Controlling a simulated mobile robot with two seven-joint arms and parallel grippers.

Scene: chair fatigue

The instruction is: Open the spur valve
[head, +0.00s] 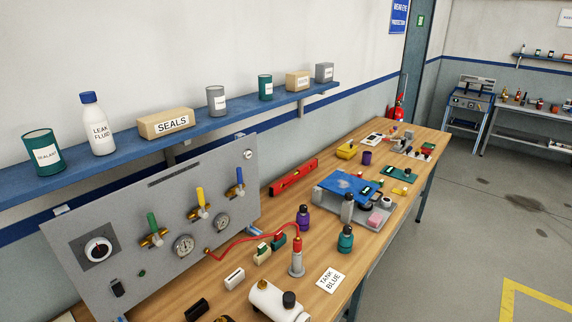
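A grey upright panel (110,222) stands at the left on the bench and carries three brass valves. The green-handled valve (152,224) is at the left, the yellow-handled valve (200,197) in the middle and the blue-handled valve (239,177) at the right. All three handles point roughly upward. No label readable here tells which one is the spur valve. Two round gauges sit lower on the panel, a left gauge (184,246) and a right gauge (222,223). A red hose (245,238) runs from the panel to a grey cylinder (297,263). Neither gripper shows.
A blue shelf (215,124) with cans, a bottle and boxes hangs above the panel. The wooden bench (262,292) holds a white tank (275,301), a "TANK BLUE" card (330,280), purple and teal bottles and a blue-topped device (347,188). Open floor (440,230) lies to the right.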

